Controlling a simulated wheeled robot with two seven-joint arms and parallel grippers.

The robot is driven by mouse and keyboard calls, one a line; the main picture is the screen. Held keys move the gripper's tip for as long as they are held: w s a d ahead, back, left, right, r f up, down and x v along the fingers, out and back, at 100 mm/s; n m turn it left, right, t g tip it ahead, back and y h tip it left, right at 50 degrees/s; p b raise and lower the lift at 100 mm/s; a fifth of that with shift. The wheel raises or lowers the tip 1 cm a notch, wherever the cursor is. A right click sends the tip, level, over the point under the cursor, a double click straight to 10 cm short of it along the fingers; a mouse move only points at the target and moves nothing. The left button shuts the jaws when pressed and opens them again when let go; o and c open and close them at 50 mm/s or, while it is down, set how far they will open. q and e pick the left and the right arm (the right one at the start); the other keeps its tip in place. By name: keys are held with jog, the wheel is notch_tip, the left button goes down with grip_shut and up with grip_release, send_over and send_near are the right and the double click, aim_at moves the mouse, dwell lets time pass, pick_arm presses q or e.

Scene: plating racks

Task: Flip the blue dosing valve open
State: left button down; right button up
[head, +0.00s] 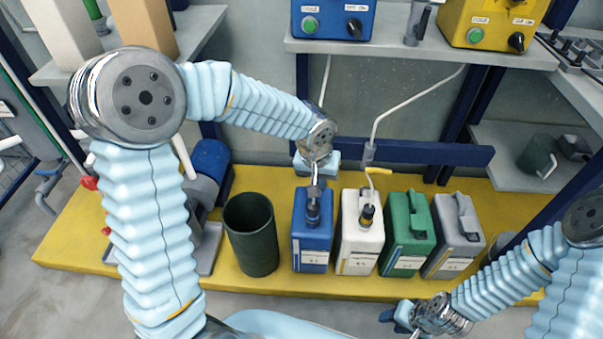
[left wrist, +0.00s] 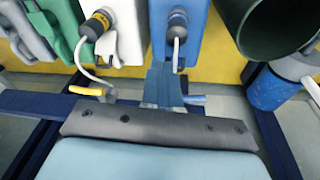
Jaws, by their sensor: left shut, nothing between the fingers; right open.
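My left gripper (head: 316,165) is above the blue canister (head: 312,235), in front of the blue dosing valve, and mostly hides it in the head view. In the left wrist view the shut fingers (left wrist: 164,82) have nothing between them. A short blue lever (left wrist: 195,99), apparently the blue valve's, sticks out sideways just right of the fingers. Whether they touch it cannot be told. A hose end hangs over the blue canister's cap (left wrist: 178,18). My right gripper (head: 402,316) is open and empty at the lower right of the head view, away from the canisters.
A valve with a yellow lever (head: 378,171) hangs over the white canister (head: 361,235). Green (head: 405,235) and grey (head: 455,235) canisters stand to its right. A dark green bin (head: 252,238) stands left of the blue canister. A shelf (head: 420,52) with control boxes is above.

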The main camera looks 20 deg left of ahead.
pick_arm(q)
jog(key=w+a+r+n+t+y, duration=0.1)
jog(key=a+r, duration=0.1)
jog(key=r, duration=0.3)
jog(key=w+a+r+n+y+b, duration=0.1)
jog(key=a+r, duration=0.2)
jog(key=r, duration=0.2)
jog(key=shift+r+t+y, duration=0.3)
jog(key=shift+t+y, duration=0.1)
pick_arm(e)
jog(key=shift+w+d+f, duration=0.15)
jog(key=shift+w+f, duration=0.1)
jog(key=shift+f, duration=0.4)
jog(key=shift+w+d+f, duration=0.15)
jog(key=shift+w+f, duration=0.05)
jog(key=shift+f, duration=0.4)
pick_arm(q)
jog(key=b+x, duration=0.1)
jog(key=x, duration=1.3)
jog(key=shift+b, duration=0.3)
pick_arm(e)
jog(key=shift+f, duration=0.6)
pick_arm(q)
jog(key=shift+f, duration=0.1)
pick_arm(e)
jog(key=shift+s, duration=0.1)
